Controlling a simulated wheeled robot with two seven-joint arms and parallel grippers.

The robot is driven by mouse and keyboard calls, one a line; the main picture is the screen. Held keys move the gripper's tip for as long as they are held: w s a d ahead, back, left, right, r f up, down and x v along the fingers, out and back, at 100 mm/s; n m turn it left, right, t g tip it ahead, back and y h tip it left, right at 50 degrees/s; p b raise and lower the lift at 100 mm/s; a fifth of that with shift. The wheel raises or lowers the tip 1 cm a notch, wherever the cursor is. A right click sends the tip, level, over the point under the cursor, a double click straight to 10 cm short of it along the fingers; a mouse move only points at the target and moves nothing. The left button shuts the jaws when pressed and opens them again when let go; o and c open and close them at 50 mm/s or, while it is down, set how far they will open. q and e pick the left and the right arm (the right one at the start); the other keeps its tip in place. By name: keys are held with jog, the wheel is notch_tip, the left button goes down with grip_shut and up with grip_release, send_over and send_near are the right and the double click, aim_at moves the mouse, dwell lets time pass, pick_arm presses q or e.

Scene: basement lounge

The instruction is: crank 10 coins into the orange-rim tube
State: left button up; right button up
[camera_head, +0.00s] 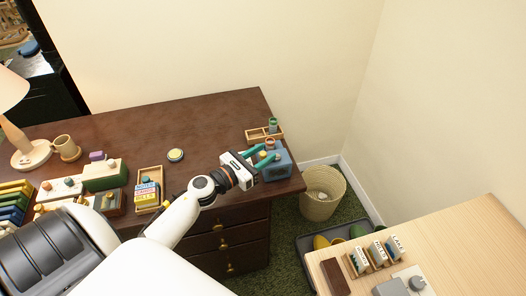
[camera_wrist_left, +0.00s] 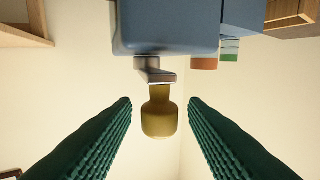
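A blue coin machine (camera_head: 279,168) stands near the right end of the dark desk. In the left wrist view its blue body (camera_wrist_left: 165,30) carries a grey crank arm (camera_wrist_left: 153,72) with a yellow knob (camera_wrist_left: 159,115). My left gripper (camera_head: 268,153) is at the machine with its green fingers open. In the wrist view the knob lies between the fingers, with gaps on both sides. An orange-ended tube (camera_wrist_left: 204,63) shows beside the machine, next to a green-banded one (camera_wrist_left: 229,48). Coins inside the tubes cannot be made out. My right gripper is out of view.
A wooden tray (camera_head: 253,134) lies behind the machine. A round yellow-topped piece (camera_head: 175,155) and a wooden box of labelled blocks (camera_head: 149,174) are on the desk to the left. A wicker basket (camera_head: 318,207) stands beyond the desk's right edge. The desk's middle back is clear.

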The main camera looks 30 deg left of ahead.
pick_arm(q)
jog(key=shift+w+d, duration=0.1)
jog(key=shift+w, duration=0.2)
grip_shut()
jog(key=shift+d+n+y, duration=0.1)
jog(key=shift+n+y, duration=0.2)
